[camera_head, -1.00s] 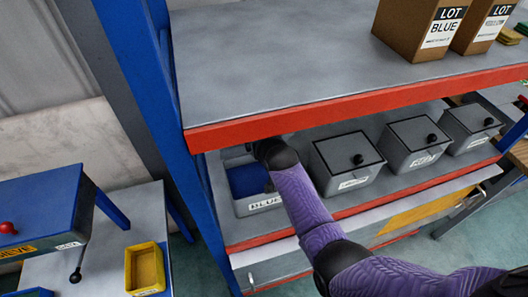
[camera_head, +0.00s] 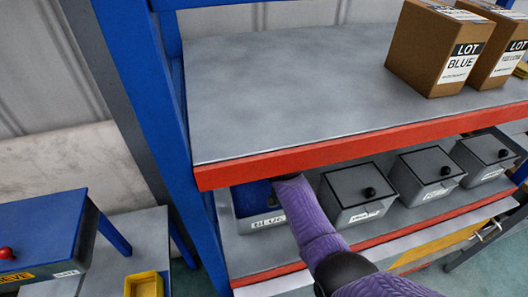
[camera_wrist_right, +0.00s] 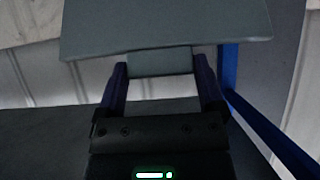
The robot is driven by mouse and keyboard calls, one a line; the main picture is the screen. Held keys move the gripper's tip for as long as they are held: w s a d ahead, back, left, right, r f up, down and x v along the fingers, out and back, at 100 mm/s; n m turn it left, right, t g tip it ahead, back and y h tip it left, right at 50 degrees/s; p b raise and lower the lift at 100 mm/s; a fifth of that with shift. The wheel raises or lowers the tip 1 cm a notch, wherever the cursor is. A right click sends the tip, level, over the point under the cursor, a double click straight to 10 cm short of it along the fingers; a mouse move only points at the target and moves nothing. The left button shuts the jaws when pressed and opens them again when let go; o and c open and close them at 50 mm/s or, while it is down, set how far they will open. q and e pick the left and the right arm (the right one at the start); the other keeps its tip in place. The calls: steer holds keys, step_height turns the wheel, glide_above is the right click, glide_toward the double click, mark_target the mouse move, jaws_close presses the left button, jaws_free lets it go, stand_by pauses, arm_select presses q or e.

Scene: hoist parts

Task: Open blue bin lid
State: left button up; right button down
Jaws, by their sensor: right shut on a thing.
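The blue bin (camera_head: 262,221) stands at the left end of the lower shelf, with a label reading BLUE on its front. Blue contents or lining show in its top, so it is at least partly uncovered. My right arm reaches in beneath the upper shelf beside this bin, and its gripper is hidden there in the head view. In the right wrist view my right gripper (camera_wrist_right: 161,82) is shut on a grey tab joined to a flat grey panel, which looks like the bin lid (camera_wrist_right: 165,30). My left gripper is out of view.
Several grey bins with black-knobbed lids, such as one bin (camera_head: 352,197), stand to the right. The upper shelf's red edge (camera_head: 350,152) overhangs them closely. Cardboard boxes (camera_head: 437,52) stand on that shelf. A blue post (camera_head: 150,110) rises at the left.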

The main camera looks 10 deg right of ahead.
stand_by(0.6)
jaws_free()
steer(key=shift+s, duration=0.1)
steer(key=shift+r, duration=0.1)
steer(key=s+r+p, duration=0.1)
steer(key=s, duration=1.3)
steer(key=shift+s+d+r, duration=0.25)
steer(key=shift+s, duration=0.1)
